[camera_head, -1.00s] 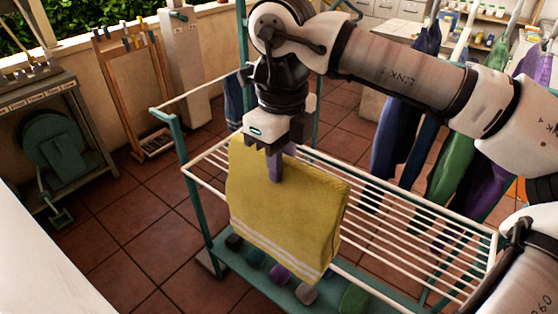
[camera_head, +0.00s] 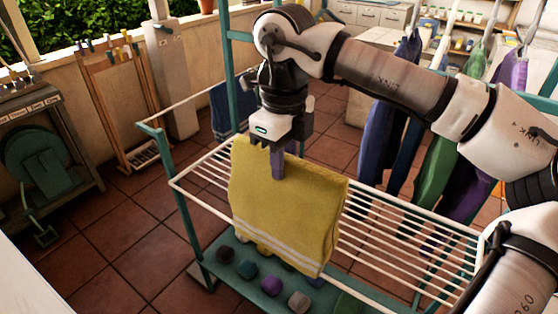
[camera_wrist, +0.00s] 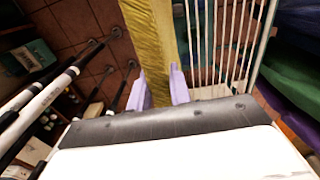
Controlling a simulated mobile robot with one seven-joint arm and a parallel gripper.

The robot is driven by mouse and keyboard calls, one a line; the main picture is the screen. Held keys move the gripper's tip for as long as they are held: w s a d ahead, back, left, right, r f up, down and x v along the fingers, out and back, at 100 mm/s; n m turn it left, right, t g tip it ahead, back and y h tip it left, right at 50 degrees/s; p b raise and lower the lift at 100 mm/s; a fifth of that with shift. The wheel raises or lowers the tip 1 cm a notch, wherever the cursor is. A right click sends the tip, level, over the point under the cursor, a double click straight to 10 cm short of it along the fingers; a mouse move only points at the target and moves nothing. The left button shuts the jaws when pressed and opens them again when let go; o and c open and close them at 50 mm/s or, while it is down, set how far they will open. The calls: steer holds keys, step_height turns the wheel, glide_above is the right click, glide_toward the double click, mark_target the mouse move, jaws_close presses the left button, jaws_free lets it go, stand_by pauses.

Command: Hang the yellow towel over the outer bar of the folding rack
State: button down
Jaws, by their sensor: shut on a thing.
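The yellow towel (camera_head: 285,215) with pale stripes near its lower edge hangs from my gripper (camera_head: 277,165) in the head view. My gripper points down, its purple fingers shut on the towel's top edge. In the wrist view the towel (camera_wrist: 152,35) passes between the two fingertips (camera_wrist: 160,78). The folding rack (camera_head: 415,235) has white bars and a green frame. The towel hides part of its near outer bar (camera_head: 205,208). In the wrist view the white bars (camera_wrist: 228,45) lie just right of the towel. I cannot tell whether the towel touches a bar.
A dark blue cloth (camera_head: 228,108) hangs at the rack's far left end. Several coloured lumps (camera_head: 247,268) lie on the rack's green lower shelf. Purple and green garments (camera_head: 447,150) hang at the right. A green machine (camera_head: 45,160) stands at the left. Tiled floor is open left of the rack.

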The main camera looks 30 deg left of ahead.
stand_by(0.4)
step_height(320, 180, down, 28)
steer(key=b, duration=2.2)
steer(key=shift+f, duration=0.25)
steer(key=c, duration=1.2)
jaws_free()
steer(key=shift+r, duration=0.15)
step_height(320, 180, up, 9)
steer(key=p, duration=0.5)
steer(key=shift+p, duration=0.4)
